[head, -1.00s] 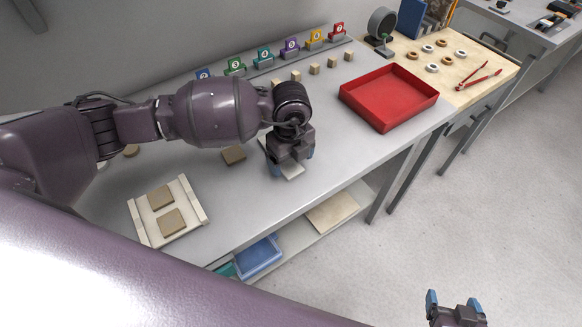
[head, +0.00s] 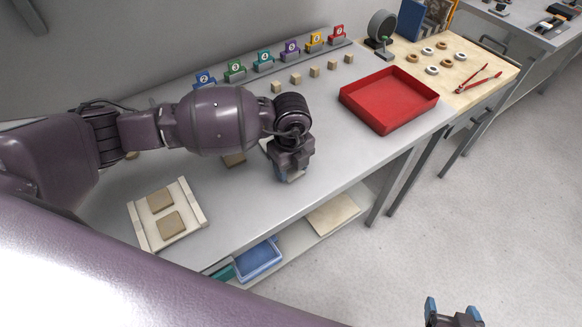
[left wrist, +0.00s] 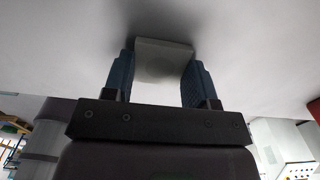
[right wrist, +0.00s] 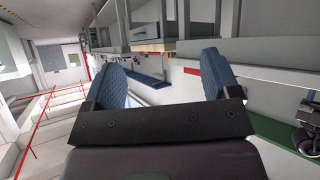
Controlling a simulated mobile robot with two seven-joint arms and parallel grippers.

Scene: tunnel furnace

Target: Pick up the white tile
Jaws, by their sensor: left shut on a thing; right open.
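The white tile (left wrist: 163,60) is between the two blue fingers of my left gripper (left wrist: 158,78) in the left wrist view. The fingers are shut on its sides. In the head view my left gripper (head: 290,174) points down at the grey table, and the wrist hides most of the tile. I cannot tell whether the tile still touches the table. My right gripper (right wrist: 163,78) is open and empty in the right wrist view. In the head view it is low at the bottom right (head: 453,308), off the table over the floor.
A white rack with two brown tiles (head: 168,226) lies left on the table (head: 240,205). A red tray (head: 388,100) stands to the right. Numbered signs (head: 264,60) and several small blocks (head: 315,71) line the back.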

